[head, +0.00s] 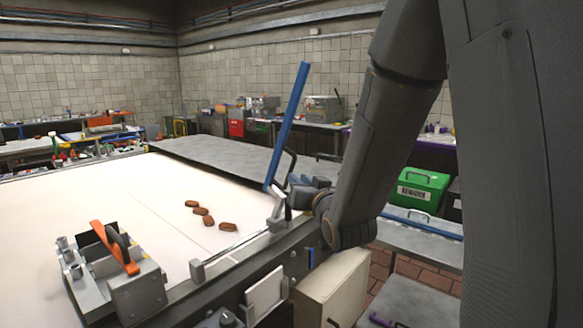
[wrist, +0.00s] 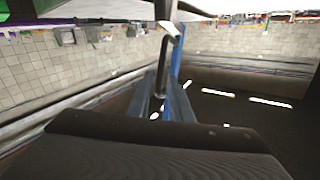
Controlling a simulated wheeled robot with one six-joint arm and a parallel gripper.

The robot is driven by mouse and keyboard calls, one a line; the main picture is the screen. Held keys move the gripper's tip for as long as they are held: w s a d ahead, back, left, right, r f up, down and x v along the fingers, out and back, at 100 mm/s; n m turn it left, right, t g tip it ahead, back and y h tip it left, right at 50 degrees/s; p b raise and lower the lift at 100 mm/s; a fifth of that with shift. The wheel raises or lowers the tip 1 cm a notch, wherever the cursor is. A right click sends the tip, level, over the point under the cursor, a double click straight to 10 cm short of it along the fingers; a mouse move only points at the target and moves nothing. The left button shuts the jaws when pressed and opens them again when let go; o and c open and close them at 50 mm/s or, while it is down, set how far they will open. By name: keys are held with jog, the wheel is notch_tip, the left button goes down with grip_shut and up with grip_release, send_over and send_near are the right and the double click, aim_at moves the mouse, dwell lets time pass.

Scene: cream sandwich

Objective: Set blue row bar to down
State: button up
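The blue row bar (head: 287,127) stands raised and leans slightly right above the near right edge of the white table (head: 130,200). A dark bent handle (head: 290,163) shows beside its lower part. My gripper (head: 300,181) is at the bar's lower end, partly hidden by the bar and my wrist. In the wrist view, the two fingers (wrist: 165,98) lie on either side of the dark handle rod (wrist: 163,60). The blue bar (wrist: 174,68) shows just behind it. The gap beside the rod is small, and I cannot tell whether the fingers grip it.
Several brown biscuits (head: 203,211) lie on the white surface. A grey fixture with an orange lever (head: 115,248) stands at the near left. A grey plate (head: 225,155) lies behind. A green box (head: 415,187) and a cream cabinet (head: 333,285) stand at the right.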

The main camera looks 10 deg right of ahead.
aim_at(292, 170)
jog(key=shift+w+a+r+p, duration=0.1)
jog(key=shift+w+p, duration=0.25)
jog(key=shift+w, duration=0.95)
jog(key=shift+w+a+r+p, duration=0.15)
jog(key=shift+w+p, duration=0.15)
jog(key=shift+w, duration=1)
jog(key=shift+w+a+r+p, duration=0.1)
jog(key=shift+w+p, duration=0.25)
jog(key=shift+w, duration=0.95)
grip_shut()
